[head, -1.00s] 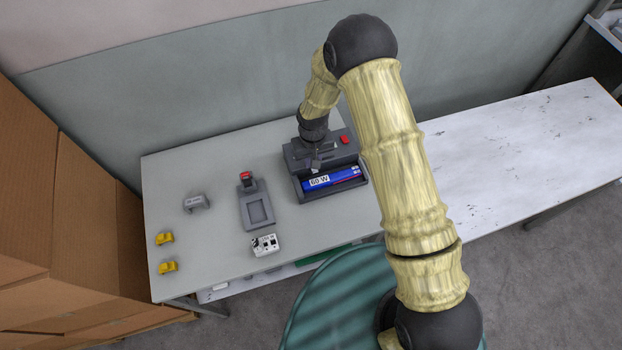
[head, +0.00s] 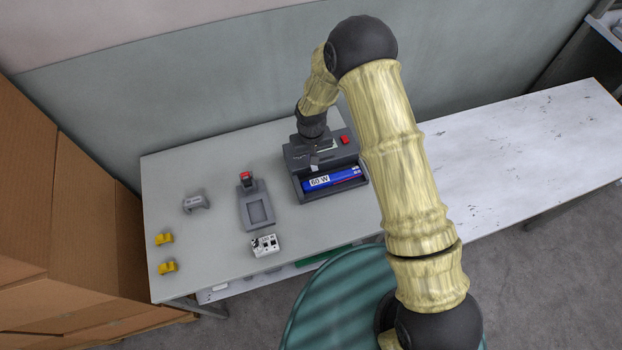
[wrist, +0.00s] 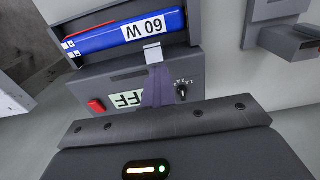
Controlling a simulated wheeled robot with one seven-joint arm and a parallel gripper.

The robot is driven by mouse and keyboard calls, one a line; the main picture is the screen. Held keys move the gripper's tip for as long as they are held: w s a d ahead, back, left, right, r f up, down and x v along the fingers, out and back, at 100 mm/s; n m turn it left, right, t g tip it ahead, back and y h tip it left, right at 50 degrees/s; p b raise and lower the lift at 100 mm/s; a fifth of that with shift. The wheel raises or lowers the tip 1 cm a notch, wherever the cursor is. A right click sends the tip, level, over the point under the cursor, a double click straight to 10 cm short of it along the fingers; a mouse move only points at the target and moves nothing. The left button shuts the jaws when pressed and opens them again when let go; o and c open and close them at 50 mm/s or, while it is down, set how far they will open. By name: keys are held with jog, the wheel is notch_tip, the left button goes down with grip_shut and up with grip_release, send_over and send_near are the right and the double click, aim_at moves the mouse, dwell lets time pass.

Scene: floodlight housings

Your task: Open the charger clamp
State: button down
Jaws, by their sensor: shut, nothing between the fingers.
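The charger is a dark grey box (head: 299,187), and a blue battery marked "60 W" (head: 336,179) lies in its front tray. In the wrist view the battery (wrist: 125,34) shows upside down, with the charger's panel (wrist: 137,78) beside it. The panel has a red button (wrist: 96,105), an upside-down sign ending in "FF" and a small dial (wrist: 182,91). My gripper (head: 314,162) is shut and empty, low over the left part of the charger. In the wrist view its fingers (wrist: 155,75) reach toward the battery's edge. I cannot make out the clamp apart from the fingers, nor whether they touch it.
Left of the charger on the grey table (head: 225,165) stand a grey holder with a red top (head: 256,211), a white boxy part (head: 265,245), a grey bracket (head: 196,203) and two yellow pieces (head: 166,238). Cardboard boxes (head: 75,220) stand at the left. The white table (head: 500,160) is bare.

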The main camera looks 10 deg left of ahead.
jog(key=shift+w+a, duration=0.2)
jog(key=shift+w, duration=0.2)
jog(key=c, duration=2.2)
grip_release()
jog(key=c, duration=1.6)
grip_release()
